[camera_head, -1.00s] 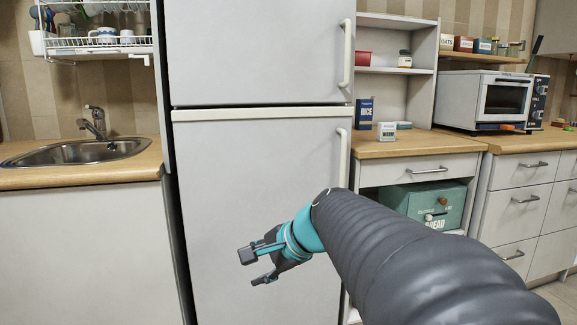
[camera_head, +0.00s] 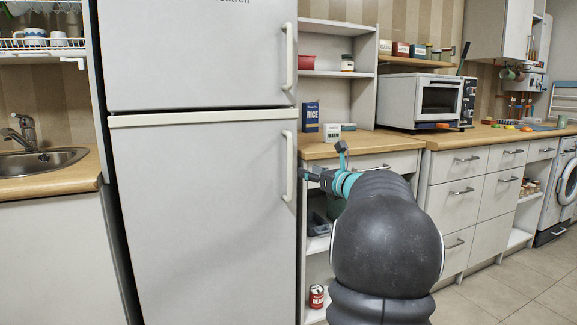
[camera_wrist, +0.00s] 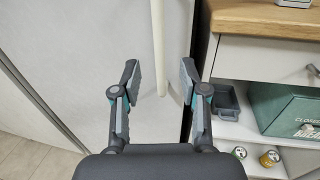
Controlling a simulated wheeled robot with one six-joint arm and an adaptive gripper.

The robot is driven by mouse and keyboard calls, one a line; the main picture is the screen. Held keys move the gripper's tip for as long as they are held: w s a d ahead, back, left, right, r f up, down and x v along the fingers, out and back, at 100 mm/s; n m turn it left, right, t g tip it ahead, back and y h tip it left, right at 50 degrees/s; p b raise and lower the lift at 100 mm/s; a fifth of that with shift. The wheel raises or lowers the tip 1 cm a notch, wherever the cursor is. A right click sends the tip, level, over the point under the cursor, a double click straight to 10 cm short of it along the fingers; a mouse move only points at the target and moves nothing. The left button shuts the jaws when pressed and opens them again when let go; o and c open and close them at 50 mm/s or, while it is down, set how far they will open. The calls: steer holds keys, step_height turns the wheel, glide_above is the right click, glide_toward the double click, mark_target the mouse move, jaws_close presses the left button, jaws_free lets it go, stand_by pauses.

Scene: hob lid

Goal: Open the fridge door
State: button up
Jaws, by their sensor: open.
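The fridge (camera_head: 200,200) is white, with an upper door (camera_head: 200,50) and a lower door (camera_head: 190,240), both shut. The upper door has a vertical handle (camera_head: 289,55) at its right edge. The lower door's handle (camera_head: 288,165) is also vertical and near the right edge. My gripper (camera_head: 322,162) is open and empty, just right of the lower handle. In the wrist view the white handle (camera_wrist: 157,40) runs between the two open fingers of my gripper (camera_wrist: 159,65). I cannot tell whether the fingers are level with it in depth.
A wooden counter (camera_head: 350,147) with a drawer stands right of the fridge, close to my gripper. Below it are open shelves with a green bread box (camera_wrist: 295,115) and cans (camera_head: 316,296). Floor (camera_head: 500,285) is clear at the right.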

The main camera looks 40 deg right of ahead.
mark_target(291, 165)
steer(key=w+p, duration=0.1)
steer(key=w, duration=0.9)
steer(key=shift+w+d, duration=0.15)
steer(key=shift+w, duration=0.15)
jaws_close()
